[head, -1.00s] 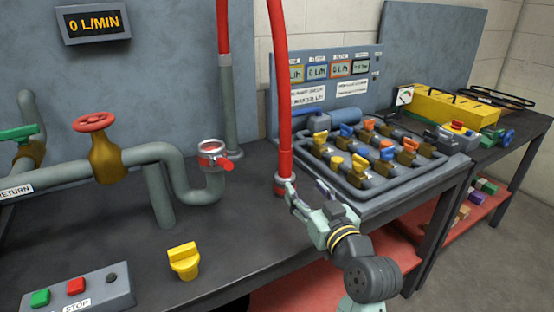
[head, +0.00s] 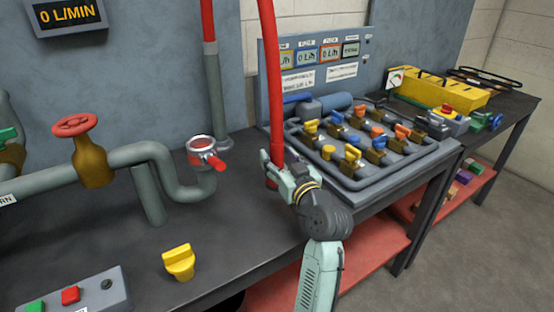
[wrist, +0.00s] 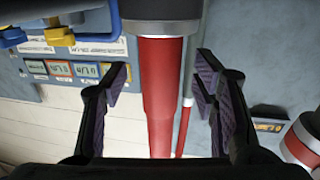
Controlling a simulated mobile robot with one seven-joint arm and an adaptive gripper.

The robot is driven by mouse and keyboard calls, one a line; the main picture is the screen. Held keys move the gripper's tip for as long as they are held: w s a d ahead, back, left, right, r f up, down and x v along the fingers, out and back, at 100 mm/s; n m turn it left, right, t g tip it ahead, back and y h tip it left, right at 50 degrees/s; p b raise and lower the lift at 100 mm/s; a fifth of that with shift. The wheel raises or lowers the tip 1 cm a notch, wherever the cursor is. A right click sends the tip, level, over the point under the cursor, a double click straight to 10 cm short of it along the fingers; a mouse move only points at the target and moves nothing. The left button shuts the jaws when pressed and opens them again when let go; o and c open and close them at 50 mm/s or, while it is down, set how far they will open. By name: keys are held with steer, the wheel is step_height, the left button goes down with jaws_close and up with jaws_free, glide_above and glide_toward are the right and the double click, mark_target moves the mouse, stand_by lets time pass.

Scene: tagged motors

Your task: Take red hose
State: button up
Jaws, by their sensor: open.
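The red hose (head: 270,85) hangs from above, and its lower end reaches down near the bench top in the head view. My gripper (head: 277,175) is at this lower end, and the arm hides part of it. In the wrist view, the red hose (wrist: 160,95) runs between the two open dark finger pads of my gripper (wrist: 158,95), with a gap on each side. A dark grey end piece (wrist: 160,15) is on the hose at the top of that view.
A pipe with a red handwheel (head: 75,125) and an open, red-ringed pipe end (head: 202,145) stand left of the hose. A valve panel (head: 370,150) is close on the right. A yellow knob (head: 179,262) sits on the front of the bench (head: 225,240).

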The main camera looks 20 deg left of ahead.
steer(key=shift+x, duration=0.9)
steer(key=shift+c, duration=0.3)
jaws_close()
steer(key=shift+r, duration=0.1)
